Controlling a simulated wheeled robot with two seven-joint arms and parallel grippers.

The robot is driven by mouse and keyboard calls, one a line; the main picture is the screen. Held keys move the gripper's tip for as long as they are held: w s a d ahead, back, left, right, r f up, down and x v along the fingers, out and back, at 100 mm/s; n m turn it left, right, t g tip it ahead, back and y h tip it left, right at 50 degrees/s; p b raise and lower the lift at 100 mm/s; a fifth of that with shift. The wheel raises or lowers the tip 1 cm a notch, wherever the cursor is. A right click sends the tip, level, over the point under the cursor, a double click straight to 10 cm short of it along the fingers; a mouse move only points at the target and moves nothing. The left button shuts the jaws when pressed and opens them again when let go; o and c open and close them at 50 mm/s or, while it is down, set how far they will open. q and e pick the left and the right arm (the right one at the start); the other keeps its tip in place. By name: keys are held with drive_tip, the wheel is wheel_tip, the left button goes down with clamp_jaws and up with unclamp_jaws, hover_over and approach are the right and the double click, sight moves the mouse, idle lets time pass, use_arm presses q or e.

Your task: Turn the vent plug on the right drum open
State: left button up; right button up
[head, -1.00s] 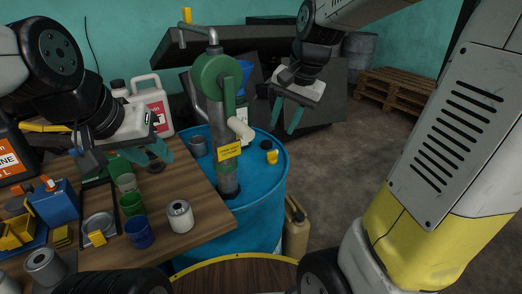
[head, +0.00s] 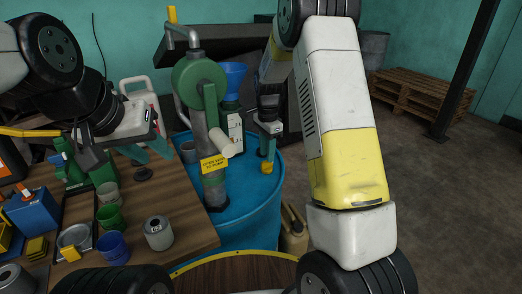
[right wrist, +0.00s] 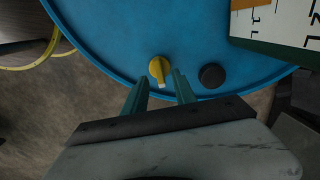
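The blue drum (head: 245,222) stands beside the wooden workbench, with a green hand pump (head: 200,85) on its top. The yellow vent plug (head: 267,166) sits on the drum lid near its right edge. In the right wrist view the plug (right wrist: 158,70) shows a raised grip, with a black cap to its right. My right gripper (head: 268,148) points down just above the plug. In the right wrist view its two green fingers (right wrist: 160,88) are apart, with the plug lying between and just beyond the tips. My left gripper (head: 150,150) hangs over the workbench, fingers apart and empty.
A yellow tag (head: 214,163) hangs on the pump. A blue funnel (head: 234,78) stands in a container behind the pump. The workbench (head: 185,205) holds cups, cans and a tray. Pallets (head: 415,98) lie at the back right.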

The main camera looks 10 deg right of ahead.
sight(267, 165)
drive_tip(key=shift+f, duration=1.7)
drive_tip(key=shift+c, duration=0.4)
clamp_jaws()
